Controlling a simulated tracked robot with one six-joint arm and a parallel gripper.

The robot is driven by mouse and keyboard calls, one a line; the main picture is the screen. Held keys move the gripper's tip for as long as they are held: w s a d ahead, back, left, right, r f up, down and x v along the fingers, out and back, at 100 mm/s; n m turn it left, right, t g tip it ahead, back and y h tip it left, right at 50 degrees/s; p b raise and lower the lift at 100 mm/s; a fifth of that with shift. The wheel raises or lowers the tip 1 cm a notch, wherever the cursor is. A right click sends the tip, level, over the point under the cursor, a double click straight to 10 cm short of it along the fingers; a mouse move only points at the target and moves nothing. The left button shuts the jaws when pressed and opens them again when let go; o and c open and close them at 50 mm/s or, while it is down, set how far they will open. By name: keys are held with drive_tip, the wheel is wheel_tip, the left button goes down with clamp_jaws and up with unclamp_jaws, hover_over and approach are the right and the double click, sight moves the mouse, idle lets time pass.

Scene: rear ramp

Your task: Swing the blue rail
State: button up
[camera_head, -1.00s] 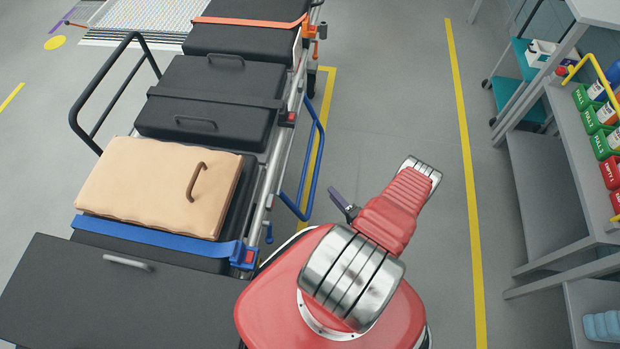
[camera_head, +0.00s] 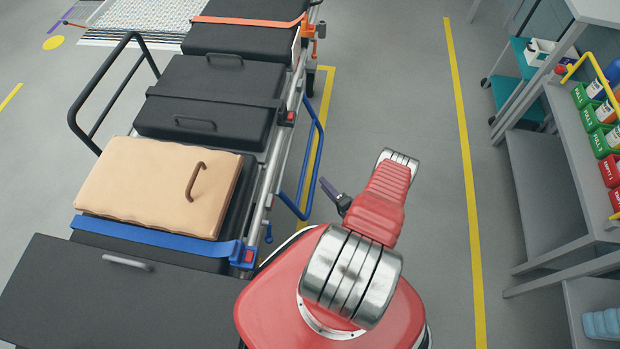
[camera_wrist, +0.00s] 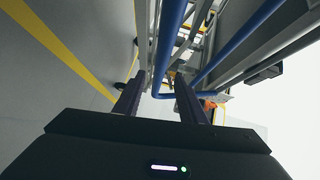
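The blue rail (camera_head: 319,160) is a bent tube loop hanging on the right side of the stretcher (camera_head: 268,190) in the head view. My gripper (camera_head: 328,187), with dark purple fingers, is just right of the rail's lower part, apparently apart from it. In the wrist view my gripper (camera_wrist: 158,80) is open, its two fingers spread and nothing held. The blue rail (camera_wrist: 170,40) runs down the picture between the fingers and bends at its lower end; its other bar slants to the upper right. I cannot tell how far beyond the fingertips it lies.
The stretcher carries black pads, a tan cushion (camera_head: 150,185), a blue strap (camera_head: 150,234) and a black side rail (camera_head: 82,105). A grey shelf unit (camera_head: 545,190) with coloured bins stands at the right. The floor between, with a yellow line (camera_head: 467,180), is clear.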

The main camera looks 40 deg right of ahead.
sight(315, 174)
drive_tip(key=shift+w+d+f, duration=0.15)
drive_tip(key=shift+w+d, duration=0.05)
drive_tip(key=shift+w, duration=1.15)
drive_tip(key=shift+w+d+f, duration=0.15)
drive_tip(key=shift+w+f, duration=0.05)
drive_tip(key=shift+w, duration=1.1)
drive_tip(key=shift+w+d+f, duration=0.15)
drive_tip(key=shift+w+d, duration=0.05)
drive_tip(key=shift+w, duration=1.15)
clamp_jaws()
